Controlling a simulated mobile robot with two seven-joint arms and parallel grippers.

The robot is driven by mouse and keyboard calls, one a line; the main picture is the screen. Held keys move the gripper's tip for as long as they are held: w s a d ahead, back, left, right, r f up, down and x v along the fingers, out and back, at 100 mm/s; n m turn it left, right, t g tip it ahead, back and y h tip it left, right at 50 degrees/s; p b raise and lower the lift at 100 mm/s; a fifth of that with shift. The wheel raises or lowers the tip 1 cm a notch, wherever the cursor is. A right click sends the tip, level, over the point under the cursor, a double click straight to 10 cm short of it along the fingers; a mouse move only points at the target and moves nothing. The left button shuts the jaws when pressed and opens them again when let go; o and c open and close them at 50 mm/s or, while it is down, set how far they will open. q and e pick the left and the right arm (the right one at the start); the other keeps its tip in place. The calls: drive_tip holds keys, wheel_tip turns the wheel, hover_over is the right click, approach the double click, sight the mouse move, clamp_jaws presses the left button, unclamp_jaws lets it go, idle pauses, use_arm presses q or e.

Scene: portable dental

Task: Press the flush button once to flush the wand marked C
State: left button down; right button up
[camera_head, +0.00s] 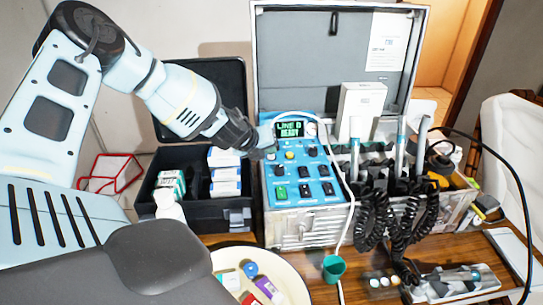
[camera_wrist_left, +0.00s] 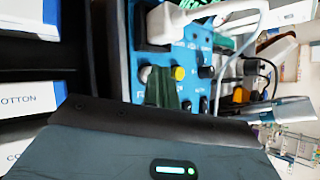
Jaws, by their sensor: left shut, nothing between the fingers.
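The blue control panel (camera_head: 296,195) stands in the open metal case, with a lit green display (camera_head: 290,128) that seems to read "LINE B" above a second line. Below it are a pale button (camera_head: 271,156), a yellow button (camera_head: 289,155), black knobs and green switches. The yellow button (camera_wrist_left: 179,73) also shows in the left wrist view; lettering beside it is partly hidden. My left gripper (camera_head: 266,142) is shut and empty over the panel's upper left, close to the buttons; contact cannot be told. Several wands (camera_head: 400,145) stand right of the panel; their marks are unreadable.
A black box (camera_head: 205,215) with cartons stands left of the panel. Coiled black cords (camera_head: 375,215) hang at the right. A round tray (camera_head: 295,284) stands in front.

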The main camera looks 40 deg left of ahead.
use_arm(q)
drive_tip(key=shift+f, duration=0.1)
use_arm(e)
drive_tip(key=shift+s+f, duration=0.1)
drive_tip(key=shift+s, duration=0.05)
use_arm(q)
drive_tip(key=shift+f, duration=0.1)
use_arm(e)
drive_tip(key=shift+s+f, duration=0.15)
drive_tip(key=shift+s, duration=0.15)
use_arm(q)
drive_tip(key=shift+r, duration=0.85)
use_arm(e)
drive_tip(key=shift+w+r, duration=0.5)
drive_tip(key=shift+w, duration=0.15)
